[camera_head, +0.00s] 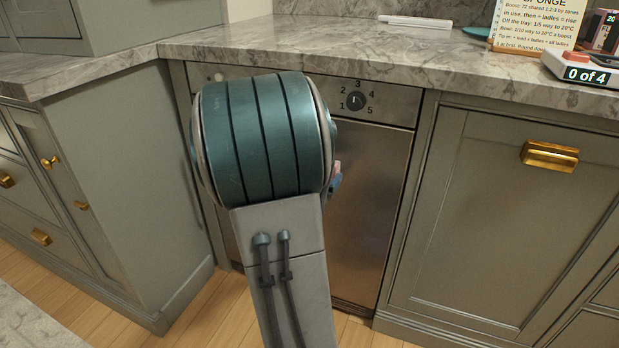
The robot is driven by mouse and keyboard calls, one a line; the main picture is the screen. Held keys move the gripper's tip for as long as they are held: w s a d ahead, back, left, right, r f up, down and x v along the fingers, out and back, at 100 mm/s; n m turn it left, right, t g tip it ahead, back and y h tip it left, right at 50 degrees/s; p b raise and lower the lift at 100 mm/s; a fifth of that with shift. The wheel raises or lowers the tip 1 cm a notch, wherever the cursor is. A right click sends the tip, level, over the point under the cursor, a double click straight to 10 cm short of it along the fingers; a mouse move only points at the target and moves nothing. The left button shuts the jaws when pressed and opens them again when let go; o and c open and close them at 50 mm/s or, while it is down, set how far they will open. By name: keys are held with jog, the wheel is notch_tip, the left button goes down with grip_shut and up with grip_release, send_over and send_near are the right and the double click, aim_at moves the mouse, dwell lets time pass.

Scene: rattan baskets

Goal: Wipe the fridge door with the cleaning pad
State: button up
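The fridge door (365,205) is a brushed steel panel under the counter, below a control strip with a dial (356,101) marked 1 to 5. My own arm, with a large teal-banded joint, stands in front of it and covers its left and middle parts. My gripper is hidden behind this arm. A small pink and blue bit (336,178) peeks out at the joint's right edge, in front of the door; I cannot tell whether it is the cleaning pad. No cleaning pad can be made out clearly.
A grey marble counter (440,58) runs above the door. On it are a white flat object (415,22), a printed card (535,25) and a counter box reading "0 of 4" (585,70). Green cabinets with brass handles (549,156) flank the door. Wooden floor (215,310) shows below.

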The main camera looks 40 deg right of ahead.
jog(key=shift+s+d+b, duration=0.3)
jog(key=shift+s+b, duration=0.05)
jog(key=shift+s, duration=0.35)
jog(key=shift+s+d+b, duration=0.3)
jog(key=shift+s, duration=0.35)
jog(key=w+a+p, duration=0.1)
jog(key=w+a, duration=0.2)
jog(key=w, duration=0.4)
jog(key=shift+w+p, duration=0.3)
jog(key=shift+w, duration=0.05)
jog(key=shift+w+a, duration=0.1)
jog(key=w, duration=0.2)
jog(key=w+a+p, duration=0.1)
jog(key=shift+w+a+r, duration=0.1)
jog(key=shift+w+a, duration=0.1)
jog(key=shift+w, duration=0.15)
jog(key=shift+s+f+v, duration=0.1)
jog(key=shift+f+v, duration=0.05)
jog(key=shift+v, duration=0.8)
jog(key=shift+s+f+v, duration=0.1)
jog(key=shift+f+v, duration=0.05)
jog(key=shift+v, duration=0.85)
jog(key=shift+s+f+v, duration=0.1)
jog(key=shift+f+v, duration=0.05)
jog(key=shift+v, duration=0.8)
